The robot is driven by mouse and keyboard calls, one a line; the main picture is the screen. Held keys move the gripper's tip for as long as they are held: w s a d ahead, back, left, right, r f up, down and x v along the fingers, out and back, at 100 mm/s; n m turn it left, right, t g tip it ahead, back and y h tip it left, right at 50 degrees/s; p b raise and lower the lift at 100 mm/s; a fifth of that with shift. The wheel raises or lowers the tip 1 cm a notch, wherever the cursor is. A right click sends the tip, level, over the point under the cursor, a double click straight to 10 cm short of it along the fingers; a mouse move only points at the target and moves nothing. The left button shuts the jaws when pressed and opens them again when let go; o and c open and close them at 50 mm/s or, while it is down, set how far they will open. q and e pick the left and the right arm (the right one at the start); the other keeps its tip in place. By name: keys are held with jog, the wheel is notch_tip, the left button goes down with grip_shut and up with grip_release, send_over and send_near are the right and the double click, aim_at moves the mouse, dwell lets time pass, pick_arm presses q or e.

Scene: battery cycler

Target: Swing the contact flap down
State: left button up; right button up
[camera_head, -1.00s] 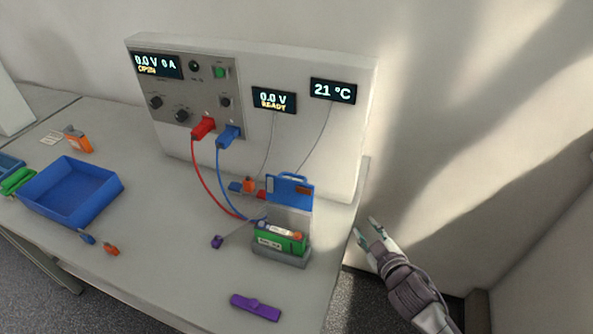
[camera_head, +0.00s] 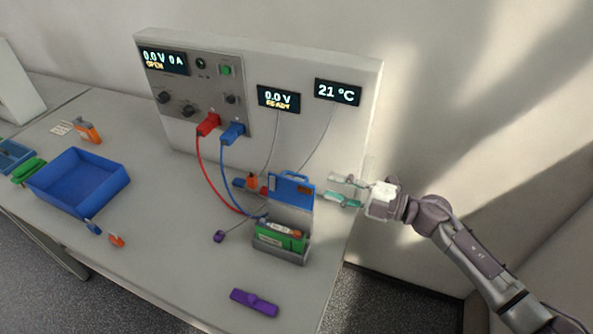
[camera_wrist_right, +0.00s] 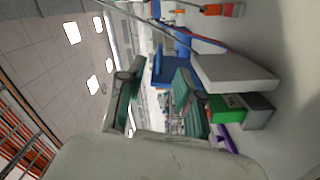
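The contact flap (camera_head: 291,191) is a blue plate with a handle along its top edge. It stands raised behind a grey holder (camera_head: 280,254) with a green battery (camera_head: 279,237) in it. In the right wrist view the flap (camera_wrist_right: 168,70) shows beyond the fingers, with the green battery (camera_wrist_right: 224,106) to its right. My right gripper (camera_head: 338,189) is open and empty, just right of the flap and apart from it in the head view. Its teal finger pads also show in the right wrist view (camera_wrist_right: 155,98). My left gripper is in no view.
The white cycler cabinet (camera_head: 345,135) stands close behind. Red (camera_head: 203,170) and blue (camera_head: 223,175) cables run down to the fixture. A purple piece (camera_head: 254,302) lies in front. A blue tray (camera_head: 122,181) is at left. The table's right edge lies near my arm.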

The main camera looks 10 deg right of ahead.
aim_at(297, 175)
jog(key=p+x, duration=0.2)
jog(key=x, duration=0.8)
jog(key=shift+w+p, duration=0.1)
jog(key=shift+p, duration=0.25)
grip_shut()
